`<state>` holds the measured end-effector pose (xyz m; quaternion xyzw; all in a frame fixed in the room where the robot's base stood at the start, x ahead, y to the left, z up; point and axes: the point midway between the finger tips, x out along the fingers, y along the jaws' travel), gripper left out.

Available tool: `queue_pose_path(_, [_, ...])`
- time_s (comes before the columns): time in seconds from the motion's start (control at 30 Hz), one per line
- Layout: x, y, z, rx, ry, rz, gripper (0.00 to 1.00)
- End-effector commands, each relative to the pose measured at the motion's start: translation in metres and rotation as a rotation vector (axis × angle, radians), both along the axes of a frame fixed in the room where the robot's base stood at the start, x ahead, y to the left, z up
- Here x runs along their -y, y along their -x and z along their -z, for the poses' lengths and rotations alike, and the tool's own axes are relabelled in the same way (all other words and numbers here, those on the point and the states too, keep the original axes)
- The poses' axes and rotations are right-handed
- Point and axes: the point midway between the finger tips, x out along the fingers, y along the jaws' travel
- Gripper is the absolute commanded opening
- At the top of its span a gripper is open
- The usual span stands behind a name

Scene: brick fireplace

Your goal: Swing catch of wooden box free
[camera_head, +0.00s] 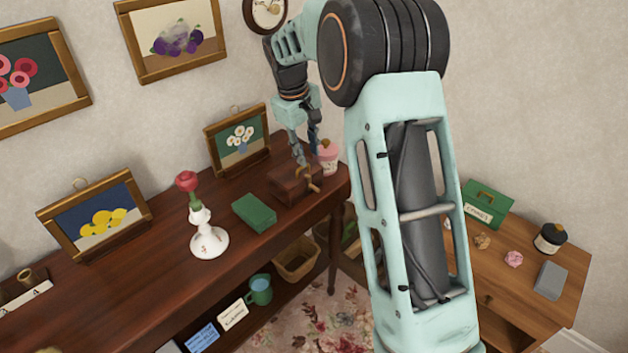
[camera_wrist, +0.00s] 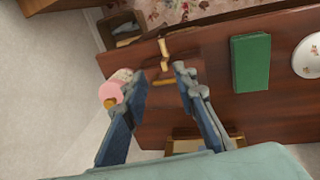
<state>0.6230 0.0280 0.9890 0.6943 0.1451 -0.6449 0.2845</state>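The small dark wooden box (camera_head: 291,186) stands near the right end of the dark table. A lighter wooden catch (camera_head: 311,183) shows on its front side. In the wrist view the box (camera_wrist: 188,50) blends with the table, and the catch (camera_wrist: 164,50) shows beyond my fingertips. My gripper (camera_head: 304,158) is above the box, pointing down. In the wrist view my gripper (camera_wrist: 160,75) has its two fingers apart with nothing between them. I cannot tell whether a fingertip touches the box.
A pink-topped jar (camera_head: 328,155) stands close behind the box. A green book-like block (camera_head: 254,212) lies to its left, with a white vase holding a red rose (camera_head: 208,235) farther left. A framed flower picture (camera_head: 238,140) stands behind. A lower side table (camera_head: 525,275) is at right.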

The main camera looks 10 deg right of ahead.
Motion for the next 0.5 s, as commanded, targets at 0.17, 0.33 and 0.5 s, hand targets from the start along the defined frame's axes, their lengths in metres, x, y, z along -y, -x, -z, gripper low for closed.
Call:
queue_pose_path(0.17, [-0.004,0.002,0.018,-0.018,-0.008,-0.006,0.26])
queue_pose_path(0.33, [0.001,-0.001,0.047,-0.019,-0.006,-0.006,0.26])
queue_pose_path(0.5, [0.006,-0.005,0.078,-0.017,-0.006,-0.006,0.26])
